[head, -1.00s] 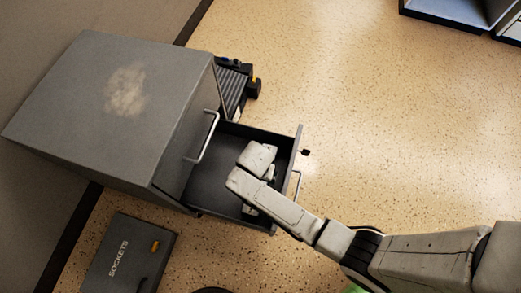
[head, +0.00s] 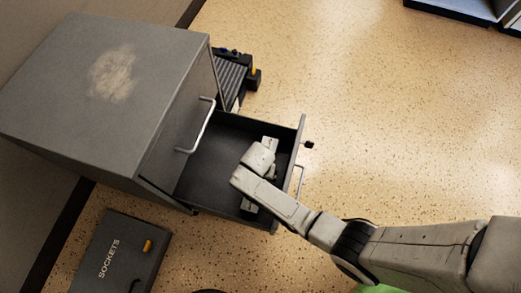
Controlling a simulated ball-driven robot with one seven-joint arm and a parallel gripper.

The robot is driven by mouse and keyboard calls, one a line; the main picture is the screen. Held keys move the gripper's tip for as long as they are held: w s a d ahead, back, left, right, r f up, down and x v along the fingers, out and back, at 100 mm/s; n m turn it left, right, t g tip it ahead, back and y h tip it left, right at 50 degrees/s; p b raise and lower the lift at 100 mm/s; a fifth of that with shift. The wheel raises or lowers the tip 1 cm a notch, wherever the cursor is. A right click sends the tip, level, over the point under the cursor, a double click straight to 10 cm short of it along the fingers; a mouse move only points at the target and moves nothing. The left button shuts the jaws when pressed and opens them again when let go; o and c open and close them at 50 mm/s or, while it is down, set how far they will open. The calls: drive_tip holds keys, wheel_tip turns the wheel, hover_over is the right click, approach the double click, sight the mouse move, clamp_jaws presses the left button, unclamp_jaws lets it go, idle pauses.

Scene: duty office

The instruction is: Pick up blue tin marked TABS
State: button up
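No blue tin marked TABS shows in the head view. An open drawer (head: 205,168) sticks out of a grey cabinet (head: 110,90); the part of its floor that I can see is dark and bare. My gripper (head: 262,180) is over the drawer's front end, at or inside it. My own wrist and arm hide that part of the drawer, the fingertips and whatever may lie beneath them. Light grey parts show on both sides of my wrist, but I cannot tell whether the fingers are open or shut.
A closed case marked SOCKETS (head: 120,255) lies on the floor at the lower left. A dark ribbed item (head: 232,82) with a yellow part stands behind the cabinet. Shelving (head: 465,10) is at the top right. The speckled floor (head: 400,120) on the right is clear.

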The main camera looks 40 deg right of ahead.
drive_tip(key=shift+f, duration=0.15)
drive_tip(key=c, duration=1.1)
drive_tip(key=shift+c, duration=0.2)
